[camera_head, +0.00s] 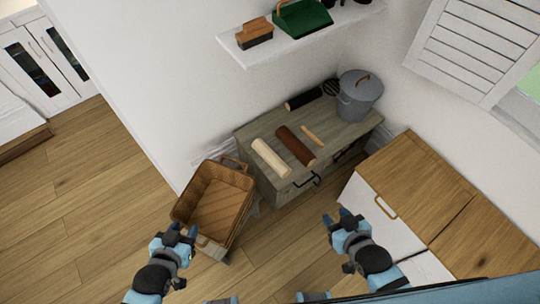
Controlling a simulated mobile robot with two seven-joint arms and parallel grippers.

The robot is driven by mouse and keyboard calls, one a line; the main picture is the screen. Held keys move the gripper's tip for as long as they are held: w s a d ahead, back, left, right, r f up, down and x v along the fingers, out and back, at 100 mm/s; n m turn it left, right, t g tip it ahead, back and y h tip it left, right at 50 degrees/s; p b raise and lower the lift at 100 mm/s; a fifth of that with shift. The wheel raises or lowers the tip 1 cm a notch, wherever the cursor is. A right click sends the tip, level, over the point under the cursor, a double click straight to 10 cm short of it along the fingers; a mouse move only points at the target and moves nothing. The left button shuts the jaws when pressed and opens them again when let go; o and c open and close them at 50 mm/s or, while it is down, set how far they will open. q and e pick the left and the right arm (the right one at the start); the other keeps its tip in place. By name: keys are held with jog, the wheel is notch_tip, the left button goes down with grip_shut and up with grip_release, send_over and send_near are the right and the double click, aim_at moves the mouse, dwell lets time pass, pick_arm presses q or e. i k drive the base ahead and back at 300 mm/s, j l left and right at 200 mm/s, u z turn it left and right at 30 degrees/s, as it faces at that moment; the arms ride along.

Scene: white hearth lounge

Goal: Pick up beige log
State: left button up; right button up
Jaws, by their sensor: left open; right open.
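The beige log (271,158) lies on top of the grey wooden cabinet (262,128), near its left front edge. A dark brown log (296,145) lies beside it on the right, apart from it. My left gripper (180,231) is open and empty, low at the left, in front of the wicker basket and well short of the log. My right gripper (341,214) is open and empty, in front of the cabinet and below the log in the picture.
A wicker basket (184,205) stands left of the cabinet. A thin stick (313,135), a black log (303,99) and a grey lidded bucket (356,99) share the cabinet top. A wood-topped white unit (420,182) stands at right. A white shelf (300,42) hangs above.

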aim_at(268, 154)
jog(key=k+u, duration=0.25)
jog(key=k+j+u, duration=0.25)
jog(key=k, duration=0.2)
jog(key=i+l+u, duration=0.1)
jog(key=i+l, duration=0.35)
jog(key=l, duration=0.2)
jog(key=i+l+u, duration=0.25)
jog(key=i+l, duration=0.15)
jog(key=l, duration=0.35)
jog(key=i+l+u, duration=0.1)
jog(key=l, duration=0.3)
jog(key=i, duration=0.1)
